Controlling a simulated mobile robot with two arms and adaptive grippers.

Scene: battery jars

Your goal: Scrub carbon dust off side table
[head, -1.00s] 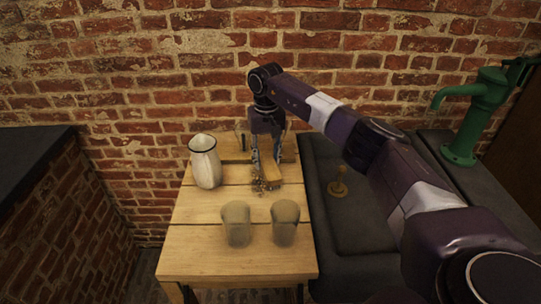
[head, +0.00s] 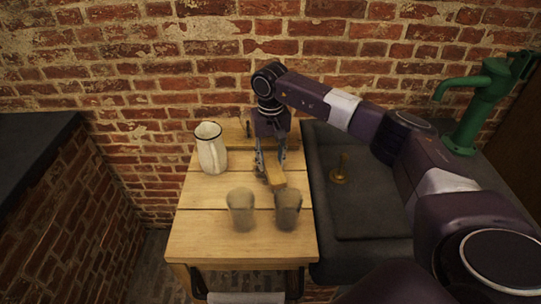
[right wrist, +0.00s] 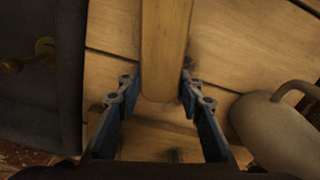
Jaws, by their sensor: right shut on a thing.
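The wooden side table (head: 240,248) stands against the brick wall; it also fills much of the right wrist view (right wrist: 110,70). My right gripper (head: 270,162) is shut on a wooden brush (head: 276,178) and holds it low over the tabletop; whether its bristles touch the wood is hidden. In the right wrist view the two fingers (right wrist: 158,90) pinch the brush's wooden body (right wrist: 165,45). My left gripper is not in view.
A dark sink (head: 365,190) with a brass fitting (head: 340,170) and a green pump (head: 478,100) lie right.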

